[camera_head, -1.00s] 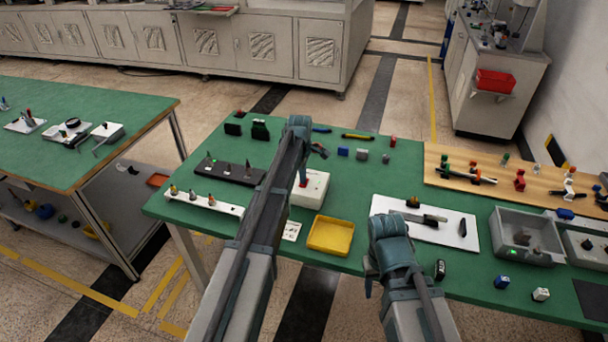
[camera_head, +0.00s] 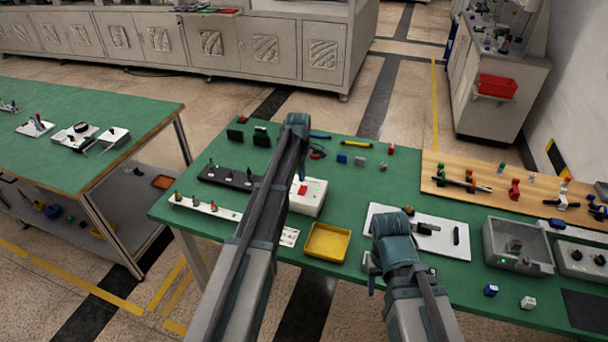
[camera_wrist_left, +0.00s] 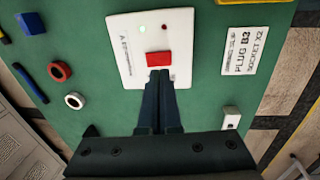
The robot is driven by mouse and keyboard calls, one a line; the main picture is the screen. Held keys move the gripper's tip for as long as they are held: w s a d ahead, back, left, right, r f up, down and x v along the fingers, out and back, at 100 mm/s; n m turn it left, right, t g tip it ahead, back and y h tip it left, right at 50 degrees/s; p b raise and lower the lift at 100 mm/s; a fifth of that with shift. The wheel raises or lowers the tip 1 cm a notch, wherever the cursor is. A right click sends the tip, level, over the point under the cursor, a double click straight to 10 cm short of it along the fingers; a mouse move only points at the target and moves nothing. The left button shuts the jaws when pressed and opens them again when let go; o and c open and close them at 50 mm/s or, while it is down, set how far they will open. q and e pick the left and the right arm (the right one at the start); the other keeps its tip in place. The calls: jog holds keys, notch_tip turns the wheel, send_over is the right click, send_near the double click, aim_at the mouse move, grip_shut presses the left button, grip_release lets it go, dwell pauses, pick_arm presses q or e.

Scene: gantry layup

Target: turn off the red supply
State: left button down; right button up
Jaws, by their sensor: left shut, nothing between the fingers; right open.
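The supply is a white box (camera_head: 308,197) with a red switch (camera_head: 303,189) on its top, on the green table. In the left wrist view the white box (camera_wrist_left: 125,50) shows the red switch (camera_wrist_left: 158,58), a lit green light (camera_wrist_left: 143,29) and a small red lamp (camera_wrist_left: 164,28). My left gripper (camera_wrist_left: 160,74) is shut and empty, its tips at the near edge of the red switch; I cannot tell whether they touch. In the head view my left arm partly covers the box. My right gripper (camera_head: 370,264) is open, low near the table's front edge.
A yellow tray (camera_head: 328,243) stands in front of the box. A white board (camera_head: 400,215) with tools and a grey bin (camera_head: 515,245) lie to the right. A black strip with pegs (camera_head: 225,178) is on the left. A printed card (camera_wrist_left: 248,52) lies beside the box.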

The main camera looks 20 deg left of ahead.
pick_arm(q)
notch_tip(320, 180, up, 8)
jog(key=s+p, duration=0.1)
jog(key=p, duration=0.6)
jog(key=shift+a+r, duration=0.2)
jog(key=shift+r, duration=0.05)
pick_arm(e)
notch_tip(320, 180, up, 9)
jog(key=shift+f, duration=0.2)
jog(key=shift+a, duration=0.15)
